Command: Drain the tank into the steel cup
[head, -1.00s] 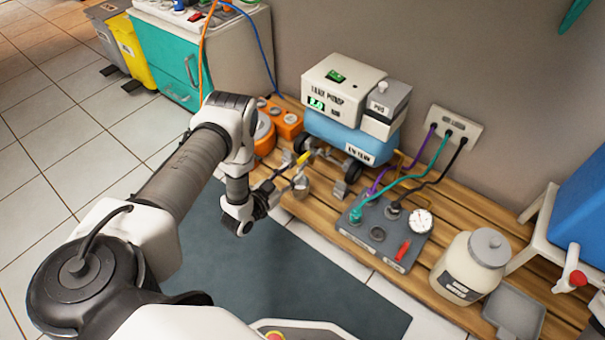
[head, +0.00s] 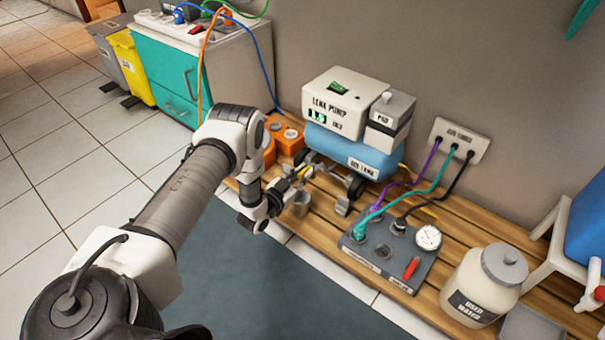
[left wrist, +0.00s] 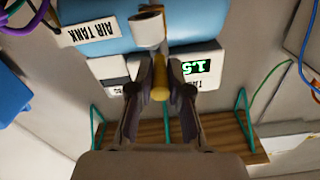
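The blue air tank (head: 340,148) sits under the white pump (head: 340,98) on the slatted wooden bench; it also shows in the left wrist view (left wrist: 105,28). The small steel cup (head: 301,203) stands on the bench below and in front of the tank's left end. My left gripper (head: 296,178) is at the tank's front left, above the cup. In the left wrist view, its fingers close on both sides of a yellow handle (left wrist: 160,86). A pale cylinder (left wrist: 147,28) shows beyond the handle. My right gripper is out of view.
A grey panel (head: 385,262) with hoses and a gauge lies right of the cup. A used water jar (head: 481,285) stands further right. An orange unit (head: 287,135) sits behind my left wrist. Dark mat (head: 250,285) covers the floor in front.

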